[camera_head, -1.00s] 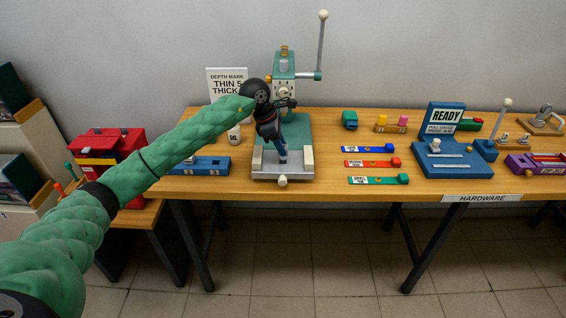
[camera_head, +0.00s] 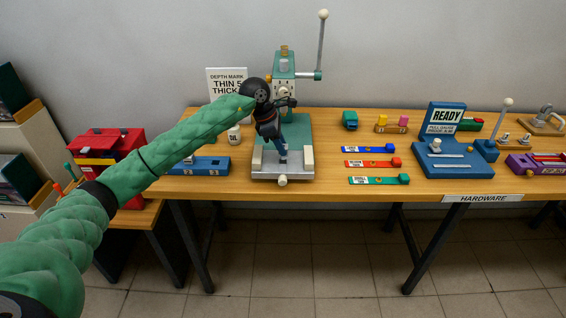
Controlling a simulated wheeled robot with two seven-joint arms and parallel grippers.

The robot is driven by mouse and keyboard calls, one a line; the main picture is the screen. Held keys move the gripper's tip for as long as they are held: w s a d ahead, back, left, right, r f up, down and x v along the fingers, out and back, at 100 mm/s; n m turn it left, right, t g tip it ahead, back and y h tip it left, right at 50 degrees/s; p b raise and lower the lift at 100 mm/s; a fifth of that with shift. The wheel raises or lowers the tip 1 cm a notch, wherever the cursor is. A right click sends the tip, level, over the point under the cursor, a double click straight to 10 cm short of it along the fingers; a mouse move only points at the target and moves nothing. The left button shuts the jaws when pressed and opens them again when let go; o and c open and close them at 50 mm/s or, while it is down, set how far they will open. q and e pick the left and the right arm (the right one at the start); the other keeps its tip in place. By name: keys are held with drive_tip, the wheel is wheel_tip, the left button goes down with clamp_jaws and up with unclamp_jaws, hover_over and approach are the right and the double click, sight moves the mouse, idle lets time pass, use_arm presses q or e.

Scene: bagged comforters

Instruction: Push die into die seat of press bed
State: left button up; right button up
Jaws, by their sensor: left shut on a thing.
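The green press (camera_head: 284,66) stands at the back of the table, with a long lever rising at its right. Its bed (camera_head: 300,170) is a light grey block at the front with raised sides and a pale knob on its front face. My left gripper (camera_head: 282,157) points down into the channel between the bed's sides. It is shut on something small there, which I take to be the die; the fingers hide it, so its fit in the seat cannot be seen. My right gripper is not in view.
A blue READY fixture (camera_head: 452,160) stands farther right.

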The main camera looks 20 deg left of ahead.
use_arm(q)
drive_tip(key=shift+f+b, duration=1.35)
drive_tip(key=shift+f, duration=0.2)
idle(1.4)
idle(0.4)
drive_tip(key=o, duration=1.8)
drive_tip(key=shift+r, duration=0.15)
drive_tip(key=shift+d+p+v, duration=0.15)
drive_tip(key=shift+p+v, duration=0.1)
drive_tip(key=shift+v, duration=1.4)
drive_tip(key=shift+d+p+v, duration=0.15)
drive_tip(key=shift+p+v, duration=0.1)
drive_tip(key=shift+v, duration=1.4)
drive_tip(key=shift+r, duration=0.2)
